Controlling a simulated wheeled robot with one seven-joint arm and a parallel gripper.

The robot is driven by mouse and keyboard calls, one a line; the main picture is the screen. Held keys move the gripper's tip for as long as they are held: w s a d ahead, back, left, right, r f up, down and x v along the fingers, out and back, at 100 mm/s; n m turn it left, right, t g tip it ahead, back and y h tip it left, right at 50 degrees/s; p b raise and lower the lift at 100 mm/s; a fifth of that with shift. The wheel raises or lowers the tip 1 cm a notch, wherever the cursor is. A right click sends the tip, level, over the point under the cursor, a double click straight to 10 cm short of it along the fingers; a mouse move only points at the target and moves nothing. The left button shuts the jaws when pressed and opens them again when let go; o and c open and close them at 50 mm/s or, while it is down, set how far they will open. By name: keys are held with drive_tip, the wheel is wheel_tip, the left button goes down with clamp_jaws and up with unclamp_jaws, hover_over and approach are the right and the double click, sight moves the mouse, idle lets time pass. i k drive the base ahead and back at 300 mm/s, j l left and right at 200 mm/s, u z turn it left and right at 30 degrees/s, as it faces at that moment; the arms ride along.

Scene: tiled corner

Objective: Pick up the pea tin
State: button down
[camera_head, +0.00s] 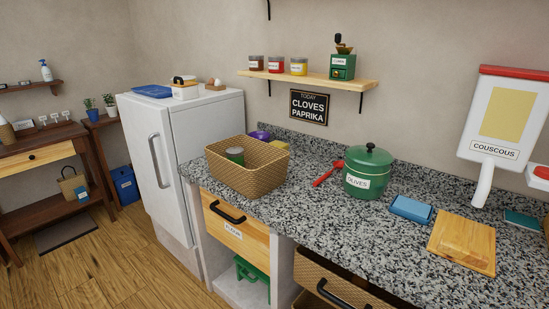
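A green, round, tin-like object (235,155) stands inside a woven basket (262,181) on the counter, left of the middle. Its lower part is hidden by the basket, and no label on it can be read, so I cannot confirm that it is the pea tin. My gripper is not in view.
The speckled counter (300,222) also bears a green pot labelled OLIVES (369,173), a red-handled item (327,174), a blue block (411,209) and a wooden board (463,243). A white fridge (175,150) stands left. A lower basket drawer (335,275) juts out.

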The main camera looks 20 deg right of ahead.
sight(236, 154)
drive_tip(key=i+j+z, duration=0.15)
drive_tip(key=i, duration=0.7)
